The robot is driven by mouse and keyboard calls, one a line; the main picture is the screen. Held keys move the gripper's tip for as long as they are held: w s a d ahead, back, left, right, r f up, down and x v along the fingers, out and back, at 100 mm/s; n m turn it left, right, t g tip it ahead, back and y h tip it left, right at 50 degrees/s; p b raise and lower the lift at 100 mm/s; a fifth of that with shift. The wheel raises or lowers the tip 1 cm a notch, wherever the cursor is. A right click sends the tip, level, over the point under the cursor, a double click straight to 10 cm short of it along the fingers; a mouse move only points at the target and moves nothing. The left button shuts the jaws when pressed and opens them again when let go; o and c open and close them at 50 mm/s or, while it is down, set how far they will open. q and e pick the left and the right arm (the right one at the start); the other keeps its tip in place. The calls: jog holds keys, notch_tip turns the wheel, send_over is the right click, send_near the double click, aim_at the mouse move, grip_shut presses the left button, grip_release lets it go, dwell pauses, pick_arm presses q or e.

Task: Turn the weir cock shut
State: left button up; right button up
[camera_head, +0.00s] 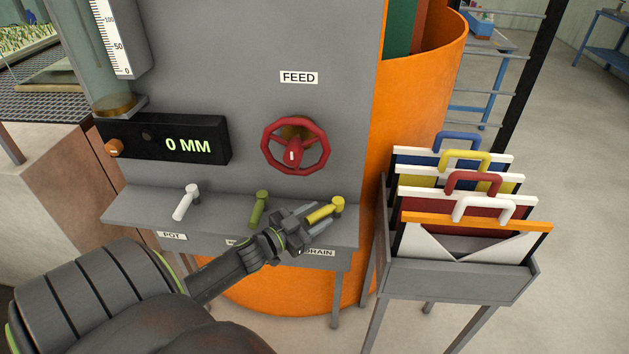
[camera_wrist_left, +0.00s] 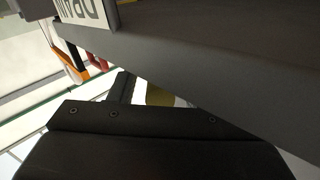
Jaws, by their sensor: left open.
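A grey shelf (camera_head: 135,208) on the panel bears three lever cocks. The white cock (camera_head: 185,202) is above a POT label, and its lever points toward the front. The green cock (camera_head: 258,208) is in the middle, lever also toward the front; its label is mostly hidden by my arm, so I cannot read it as WEIR. The yellow cock (camera_head: 325,210) is above the DRAIN label (camera_head: 319,252), its lever pointing left. My left gripper (camera_head: 309,218) is open at the yellow lever's free end; contact cannot be told. The wrist view shows the shelf's edge (camera_wrist_left: 205,75).
A red FEED handwheel (camera_head: 295,146) is on the panel above the cocks. A black display (camera_head: 165,139) reads 0 MM. A grey rack (camera_head: 465,278) of handled plates stands close at the right. An orange drum (camera_head: 415,120) is behind. Open floor lies further right.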

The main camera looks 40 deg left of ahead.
pick_arm(q)
jog(key=shift+s, duration=0.1)
jog(key=shift+s, duration=0.2)
jog(key=s, duration=0.1)
jog(key=s+b, duration=0.1)
jog(key=s, duration=0.1)
jog(key=s+a, duration=0.1)
jog(key=s, duration=0.1)
jog(key=shift+s, duration=0.2)
jog(key=s+a, duration=0.2)
jog(key=s, duration=0.9)
jog(key=shift+s, duration=0.1)
